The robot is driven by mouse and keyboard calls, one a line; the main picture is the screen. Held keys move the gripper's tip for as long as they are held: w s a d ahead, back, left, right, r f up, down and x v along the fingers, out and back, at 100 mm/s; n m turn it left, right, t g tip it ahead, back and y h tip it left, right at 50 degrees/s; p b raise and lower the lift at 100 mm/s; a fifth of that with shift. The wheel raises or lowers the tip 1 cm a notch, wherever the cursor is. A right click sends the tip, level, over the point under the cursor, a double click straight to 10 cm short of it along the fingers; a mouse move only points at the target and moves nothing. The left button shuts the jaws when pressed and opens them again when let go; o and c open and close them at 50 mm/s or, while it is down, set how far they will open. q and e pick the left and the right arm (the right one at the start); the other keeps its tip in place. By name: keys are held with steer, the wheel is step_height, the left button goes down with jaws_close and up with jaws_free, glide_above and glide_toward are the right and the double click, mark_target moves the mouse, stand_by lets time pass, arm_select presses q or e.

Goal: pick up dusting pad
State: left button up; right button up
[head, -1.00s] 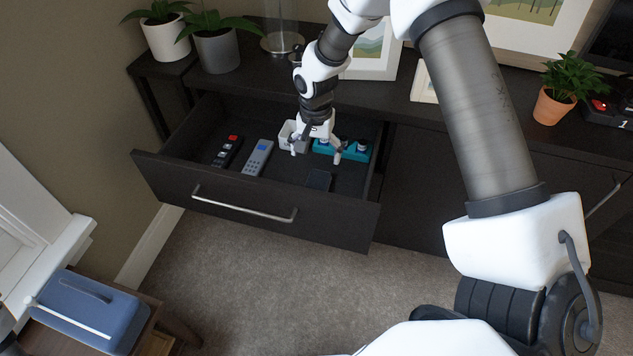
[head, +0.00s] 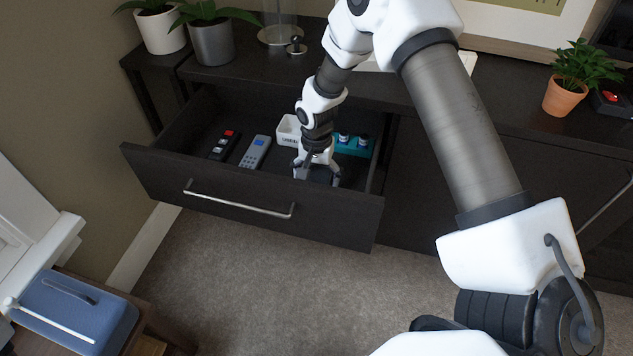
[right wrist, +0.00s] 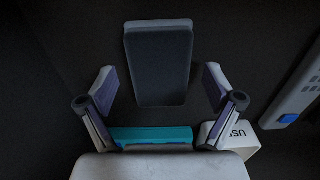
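A dark, flat rectangular pad, which I take to be the dusting pad (right wrist: 158,65), lies in the open drawer. In the head view the pad (head: 319,174) is mostly hidden by my right gripper (head: 316,181). In the right wrist view my right gripper (right wrist: 160,88) is open, with one finger on each side of the pad's near end. The fingers look apart from the pad; the height gap is hard to tell. My left gripper is out of view.
The drawer (head: 235,202) also holds a white box (head: 288,131), a teal tray (head: 352,150) with small jars, a grey remote (head: 256,152) and a black remote (head: 224,145). Its front wall and right side are close to the gripper. Potted plants stand on the cabinet top.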

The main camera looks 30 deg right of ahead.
mark_target(316, 178)
steer(key=c, duration=1)
step_height(316, 178, up, 10)
steer(key=p, duration=0.2)
steer(key=shift+p, duration=0.4)
